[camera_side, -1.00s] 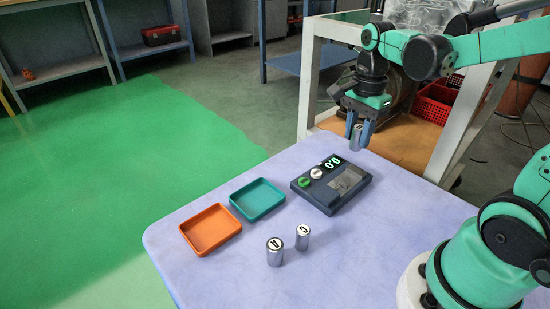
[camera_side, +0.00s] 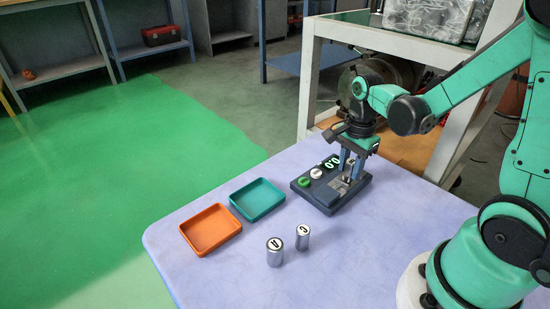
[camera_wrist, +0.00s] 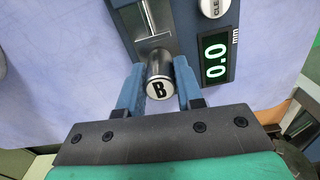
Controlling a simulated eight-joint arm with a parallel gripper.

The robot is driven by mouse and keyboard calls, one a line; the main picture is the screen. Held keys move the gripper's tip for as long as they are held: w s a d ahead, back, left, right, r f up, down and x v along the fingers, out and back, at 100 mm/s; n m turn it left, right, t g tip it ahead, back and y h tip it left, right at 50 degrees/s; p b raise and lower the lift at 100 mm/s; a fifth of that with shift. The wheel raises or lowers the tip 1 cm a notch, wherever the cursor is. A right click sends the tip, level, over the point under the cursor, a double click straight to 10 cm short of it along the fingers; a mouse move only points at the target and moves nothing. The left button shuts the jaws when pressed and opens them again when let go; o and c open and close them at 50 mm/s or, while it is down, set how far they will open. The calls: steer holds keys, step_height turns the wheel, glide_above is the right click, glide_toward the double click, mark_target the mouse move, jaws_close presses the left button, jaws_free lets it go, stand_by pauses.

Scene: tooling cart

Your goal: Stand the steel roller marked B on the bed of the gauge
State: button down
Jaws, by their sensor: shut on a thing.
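My gripper (camera_side: 351,167) is shut on the steel roller marked B (camera_wrist: 159,87), which shows between the two blue fingers in the wrist view with its marked end toward the camera. The gauge (camera_side: 318,197) is a dark blue box on the cart top, with a green and a white button and a display reading 0.0 (camera_wrist: 215,55). My gripper holds the roller at the gauge's metal bed (camera_wrist: 152,27). I cannot tell whether the roller touches the bed. In the side view the fingers partly hide the roller and the bed.
Two steel rollers, marked A (camera_side: 275,253) and C (camera_side: 303,238), stand upright in front of the gauge. An orange tray (camera_side: 196,250) and a teal tray (camera_side: 240,213) lie to its left, both empty. The lilac top's front right is clear.

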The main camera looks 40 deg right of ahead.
mark_target(351, 162)
steer(key=shift+f, duration=0.1)
steer(key=c, duration=0.6)
jaws_free()
steer(key=shift+o, duration=0.2)
step_height(351, 162, up, 12)
steer(key=a+f+n+t, duration=0.2)
steer(key=a+n+t, duration=0.5)
steer(key=n, duration=1.2)
steer(key=a, duration=0.3)
